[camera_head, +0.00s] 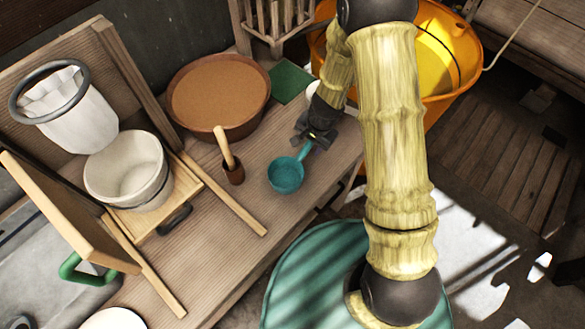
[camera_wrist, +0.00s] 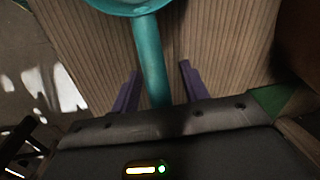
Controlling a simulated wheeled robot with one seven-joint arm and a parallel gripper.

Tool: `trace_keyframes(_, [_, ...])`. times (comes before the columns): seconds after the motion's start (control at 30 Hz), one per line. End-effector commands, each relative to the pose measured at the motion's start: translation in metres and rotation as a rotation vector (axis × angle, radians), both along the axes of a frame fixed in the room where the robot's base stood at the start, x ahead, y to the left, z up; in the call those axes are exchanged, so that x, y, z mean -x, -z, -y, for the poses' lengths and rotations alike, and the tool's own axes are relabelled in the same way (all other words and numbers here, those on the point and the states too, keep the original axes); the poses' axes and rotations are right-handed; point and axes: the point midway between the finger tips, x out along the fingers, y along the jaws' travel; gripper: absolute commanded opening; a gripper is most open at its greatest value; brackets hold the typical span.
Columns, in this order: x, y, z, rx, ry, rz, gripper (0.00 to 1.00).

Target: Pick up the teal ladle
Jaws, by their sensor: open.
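The teal ladle (camera_head: 286,174) lies on the wooden table in the head view, its bowl toward the lower left and its handle running up to my gripper (camera_head: 318,131). In the wrist view the ladle's handle (camera_wrist: 150,62) runs down between my gripper's two purple fingers (camera_wrist: 158,88), which stand apart on either side of it. The fingers look clear of the handle, nearer on the left than on the right. The end of the handle is hidden behind the gripper body. Part of the bowl is cut off at the top of the wrist view.
A wooden pestle in a small brown cup (camera_head: 233,172) stands left of the ladle. A wide brown bowl (camera_head: 218,95) and a green square (camera_head: 289,82) lie behind. A white pot (camera_head: 127,170) sits at left. An orange tub (camera_head: 440,60) stands beyond the table's right edge.

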Motion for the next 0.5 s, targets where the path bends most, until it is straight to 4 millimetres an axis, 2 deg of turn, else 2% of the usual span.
trace_keyframes(0.07, [0.0000,-0.0001,0.0000,0.000,0.000,0.000,0.45])
trace_keyframes(0.3, [0.0000,-0.0002,0.0000,0.000,0.000,0.000,0.00])
trace_keyframes(0.5, [0.0000,-0.0003,0.0000,0.000,0.000,0.000,0.00])
